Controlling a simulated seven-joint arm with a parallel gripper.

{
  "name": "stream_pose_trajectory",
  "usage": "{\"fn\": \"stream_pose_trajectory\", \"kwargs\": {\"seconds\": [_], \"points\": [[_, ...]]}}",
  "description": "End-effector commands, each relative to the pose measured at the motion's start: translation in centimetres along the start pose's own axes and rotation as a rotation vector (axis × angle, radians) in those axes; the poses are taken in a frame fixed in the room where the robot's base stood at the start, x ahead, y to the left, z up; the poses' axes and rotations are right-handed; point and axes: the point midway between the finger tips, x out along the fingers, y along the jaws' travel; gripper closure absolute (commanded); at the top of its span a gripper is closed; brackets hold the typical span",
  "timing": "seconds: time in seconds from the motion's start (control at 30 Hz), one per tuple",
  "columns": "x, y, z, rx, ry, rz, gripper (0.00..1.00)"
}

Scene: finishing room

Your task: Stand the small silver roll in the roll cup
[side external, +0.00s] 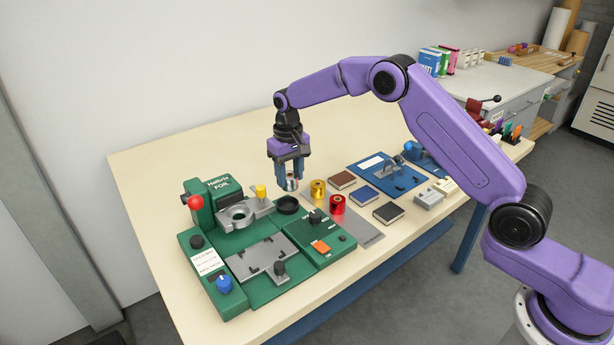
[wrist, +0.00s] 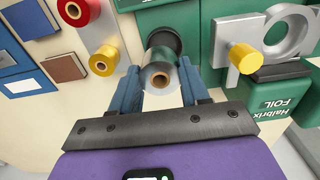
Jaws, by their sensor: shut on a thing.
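The small silver roll (side external: 291,182) is held between the blue fingers of my gripper (side external: 290,180), above the table. In the wrist view the silver roll (wrist: 161,66) shows its brown core between the fingertips of my gripper (wrist: 160,88). The roll cup (side external: 288,204) is a black round cup at the edge of the green foil machine, just below the held roll in the side view. In the wrist view the black cup (wrist: 163,39) is partly hidden behind the roll. The roll appears upright and above the cup; I cannot tell the exact gap.
A gold roll (side external: 318,189) and a red roll (side external: 337,204) stand on a grey strip right of the cup. The green foil machine (side external: 215,203) has a red knob (side external: 195,202) and a yellow knob (side external: 261,191) nearby.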

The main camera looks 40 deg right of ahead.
Motion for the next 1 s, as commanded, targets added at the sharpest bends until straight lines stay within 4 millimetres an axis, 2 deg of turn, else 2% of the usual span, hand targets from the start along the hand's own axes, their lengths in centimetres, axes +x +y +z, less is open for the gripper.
{"fn": "stream_pose_trajectory", "kwargs": {"seconds": [0.27, 0.7, 1.0], "points": [[0.5, -0.6, -0.6, 0.000, -0.001, 0.000, 0.81], [4.4, -0.6, -0.6, 0.001, -0.002, 0.000, 0.81], [5.7, -0.6, -0.6, 0.001, 0.000, 0.000, 0.81]]}}
